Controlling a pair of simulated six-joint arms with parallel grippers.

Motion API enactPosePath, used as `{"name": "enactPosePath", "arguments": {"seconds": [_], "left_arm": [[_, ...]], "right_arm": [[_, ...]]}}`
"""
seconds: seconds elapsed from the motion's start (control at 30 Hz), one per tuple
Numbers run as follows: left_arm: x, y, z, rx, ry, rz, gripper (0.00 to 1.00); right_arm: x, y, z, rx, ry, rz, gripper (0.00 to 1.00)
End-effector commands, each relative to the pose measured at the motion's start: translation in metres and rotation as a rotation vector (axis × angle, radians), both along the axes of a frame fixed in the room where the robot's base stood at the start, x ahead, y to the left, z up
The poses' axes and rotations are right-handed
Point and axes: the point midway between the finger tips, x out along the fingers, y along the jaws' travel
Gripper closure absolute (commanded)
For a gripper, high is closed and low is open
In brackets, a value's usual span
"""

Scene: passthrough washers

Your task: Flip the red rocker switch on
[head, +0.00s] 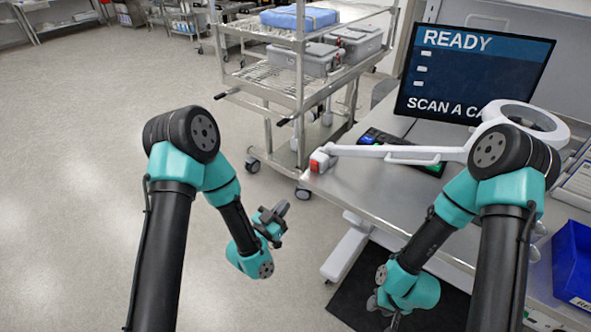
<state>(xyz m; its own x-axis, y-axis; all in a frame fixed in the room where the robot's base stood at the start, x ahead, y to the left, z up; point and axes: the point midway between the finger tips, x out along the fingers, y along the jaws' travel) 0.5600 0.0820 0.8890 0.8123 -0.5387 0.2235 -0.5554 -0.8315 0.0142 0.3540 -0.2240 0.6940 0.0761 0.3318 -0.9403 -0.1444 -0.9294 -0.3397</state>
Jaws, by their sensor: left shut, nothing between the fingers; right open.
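The red rocker switch (315,166) is a small red piece on a light block at the near left corner of the metal table, by the end of a white lamp arm. Whether it is on or off is too small to tell. My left gripper (280,212) is shut and empty, in the air left of the table, below and to the left of the switch. My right gripper (384,304) is low near the bottom of the view, below the table edge and well away from the switch. It is open, though its fingers are partly hidden.
The metal table (365,190) carries a monitor (474,75), a dark device with coloured keys (375,137) and a white ring lamp (535,113). A blue bin (573,262) is at the right. A wire cart (298,85) stands behind the switch. Open floor lies left.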

Motion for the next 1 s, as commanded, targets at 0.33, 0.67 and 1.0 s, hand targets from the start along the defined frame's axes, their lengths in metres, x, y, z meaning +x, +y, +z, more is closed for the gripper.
{"name": "enactPosePath", "arguments": {"seconds": [0.33,0.67,1.0], "left_arm": [[-0.001,-0.006,0.017,-0.043,-0.092,-0.001,1.00],[0.003,-0.009,0.018,-0.043,-0.091,-0.001,1.00],[0.037,-0.032,0.033,-0.043,-0.094,-0.003,1.00]], "right_arm": [[0.000,0.000,0.000,0.000,0.000,0.000,0.57],[0.000,0.000,0.000,0.000,0.000,0.000,0.57],[0.000,0.000,0.000,0.000,0.000,0.000,0.57]]}}
